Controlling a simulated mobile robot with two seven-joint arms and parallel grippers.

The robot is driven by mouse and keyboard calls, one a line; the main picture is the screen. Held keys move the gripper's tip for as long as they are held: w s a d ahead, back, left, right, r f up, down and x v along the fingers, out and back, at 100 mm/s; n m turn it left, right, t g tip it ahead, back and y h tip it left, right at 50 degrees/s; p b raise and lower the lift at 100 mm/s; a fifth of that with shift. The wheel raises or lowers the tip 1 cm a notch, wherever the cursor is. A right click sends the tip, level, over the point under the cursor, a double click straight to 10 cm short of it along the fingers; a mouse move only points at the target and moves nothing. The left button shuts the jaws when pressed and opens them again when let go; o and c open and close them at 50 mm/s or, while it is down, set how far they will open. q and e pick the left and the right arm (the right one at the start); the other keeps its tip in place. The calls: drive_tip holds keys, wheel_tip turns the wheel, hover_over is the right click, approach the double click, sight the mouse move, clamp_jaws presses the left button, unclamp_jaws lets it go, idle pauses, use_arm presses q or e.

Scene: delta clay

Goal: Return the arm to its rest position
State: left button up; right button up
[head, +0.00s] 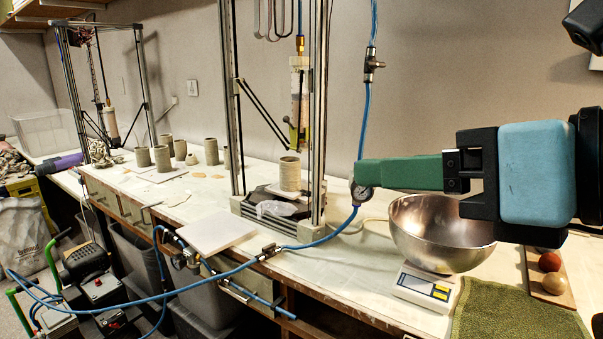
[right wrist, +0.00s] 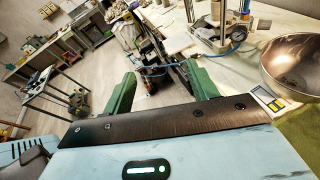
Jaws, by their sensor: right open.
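My right gripper (head: 368,172) reaches in from the right edge of the head view, with green fingers and a light-blue body, pointing left. It is in the air in front of the metal bowl (head: 441,240) and hides part of its rim. In the right wrist view the two green fingers of this gripper (right wrist: 160,78) stand well apart with nothing between them. The bowl also shows in that view (right wrist: 292,65), to the right of the fingers. My left gripper is in neither view.
The bowl sits on a white scale (head: 415,290) on the long workbench (head: 345,280). A tall clay printer (head: 232,110) stands left of the gripper. A blue hose (head: 365,120) hangs near the fingertips.

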drive_tip(key=s+a+f+n+g+y+p, duration=0.1)
drive_tip(key=s+a+f+g+y+p, duration=0.3)
drive_tip(key=a+f+g+y, duration=0.6)
drive_tip(key=w+d+f+m+t+h+p, duration=0.25)
drive_tip(key=d+f+m+t+h, duration=0.45)
drive_tip(key=m, duration=0.9)
drive_tip(key=w+d+f+m+t+h+p, duration=0.1)
drive_tip(key=w+d+f+m+t+h, duration=0.2)
drive_tip(key=d+f+m+t, duration=1.1)
drive_tip(key=s+a+f+m+g+h+p, duration=0.1)
drive_tip(key=s+f+m+g+h, duration=0.25)
drive_tip(key=f, duration=0.25)
drive_tip(key=s+a+f+m+g+h, duration=0.1)
drive_tip(key=s+f+m+g+h, duration=0.15)
drive_tip(key=s+f+m, duration=0.2)
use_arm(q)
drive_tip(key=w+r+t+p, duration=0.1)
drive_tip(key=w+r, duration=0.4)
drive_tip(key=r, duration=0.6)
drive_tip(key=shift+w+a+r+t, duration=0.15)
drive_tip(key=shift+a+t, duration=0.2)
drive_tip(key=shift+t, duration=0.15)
use_arm(e)
drive_tip(key=s+d+f+m+g+h, duration=0.1)
drive_tip(key=s+f+g, duration=0.6)
drive_tip(key=s+f, duration=0.7)
drive_tip(key=s+d+m, duration=0.1)
drive_tip(key=s+m, duration=0.1)
drive_tip(key=s, duration=0.1)
drive_tip(key=shift+f, duration=0.4)
